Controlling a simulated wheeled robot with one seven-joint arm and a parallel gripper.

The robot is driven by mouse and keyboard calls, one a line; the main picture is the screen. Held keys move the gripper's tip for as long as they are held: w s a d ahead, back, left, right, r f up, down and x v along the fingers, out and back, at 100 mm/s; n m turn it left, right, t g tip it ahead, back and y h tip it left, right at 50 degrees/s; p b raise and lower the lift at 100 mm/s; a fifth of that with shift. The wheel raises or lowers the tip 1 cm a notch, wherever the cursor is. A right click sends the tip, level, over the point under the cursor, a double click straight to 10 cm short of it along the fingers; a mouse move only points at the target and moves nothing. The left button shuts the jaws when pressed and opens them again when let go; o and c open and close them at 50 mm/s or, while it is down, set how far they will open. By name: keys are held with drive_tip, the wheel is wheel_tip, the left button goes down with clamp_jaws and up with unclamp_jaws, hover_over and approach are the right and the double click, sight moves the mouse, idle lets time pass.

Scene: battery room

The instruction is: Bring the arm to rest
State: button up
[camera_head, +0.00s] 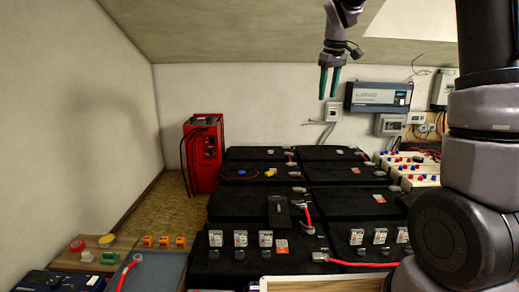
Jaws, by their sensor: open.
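My gripper (329,84) hangs in the upper middle of the head view, pointing down. Its two green-tipped fingers are apart with nothing between them. It is in the air, in front of the back wall and above the black batteries (347,204) as seen here. My grey arm (485,165) fills the right side of the view and hides part of what is behind it. The link joining it to the gripper is out of frame at the top.
A red cabinet (204,152) stands at the back left. A wall unit (378,97) hangs at the back right. Red cables (360,263) cross the batteries. Floor at left is clear.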

drive_tip(key=s+d+r+m+t+y, duration=0.1)
drive_tip(key=s+r+m, duration=0.15)
drive_tip(key=s, duration=0.55)
drive_tip(key=s+d+r+m+t, duration=0.1)
drive_tip(key=s+r+m, duration=0.15)
drive_tip(key=s, duration=0.45)
drive_tip(key=s+f+m+t, duration=0.1)
drive_tip(key=s+m, duration=0.1)
drive_tip(key=s, duration=0.5)
drive_tip(key=s+f+m+t+y, duration=0.1)
drive_tip(key=s+m, duration=0.1)
drive_tip(key=s, duration=0.5)
drive_tip(key=shift+s+d+f+m, duration=0.25)
drive_tip(key=shift+s+d+m, duration=0.05)
drive_tip(key=shift+d+m, duration=0.1)
